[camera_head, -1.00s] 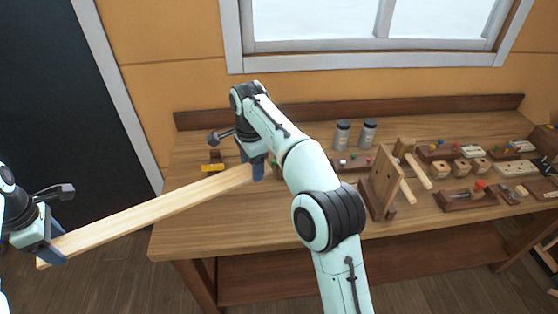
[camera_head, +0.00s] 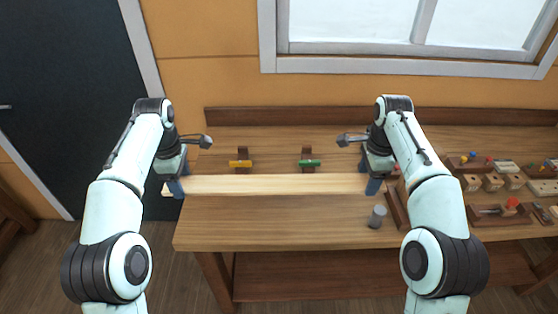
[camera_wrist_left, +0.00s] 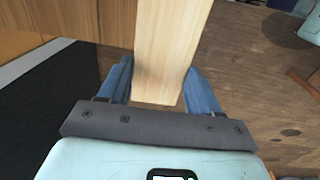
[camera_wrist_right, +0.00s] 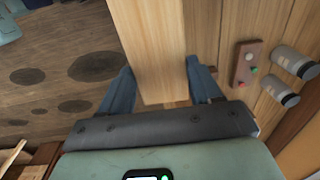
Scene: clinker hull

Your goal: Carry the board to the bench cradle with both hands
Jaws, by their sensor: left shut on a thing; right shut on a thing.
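A long pale wooden board (camera_head: 270,185) lies level across the head view, held over the bench (camera_head: 270,236). My left gripper (camera_head: 173,180) is shut on its left end, and the board end shows between the fingers in the left wrist view (camera_wrist_left: 168,60). My right gripper (camera_head: 372,178) is shut on its right end, also seen in the right wrist view (camera_wrist_right: 150,60). Just behind the board stand two dark brown supports, one with a yellow piece (camera_head: 240,163) and one with a green piece (camera_head: 309,163); they look like the cradle. Their lower parts are hidden by the board.
A grey cylinder (camera_head: 377,216) stands near the bench front on the right. Beside it is a brown wooden piece (camera_head: 396,208), partly hidden by my right arm. Several blocks and tools (camera_head: 494,182) fill the bench's right end. Two grey jars (camera_wrist_right: 287,72) show in the right wrist view.

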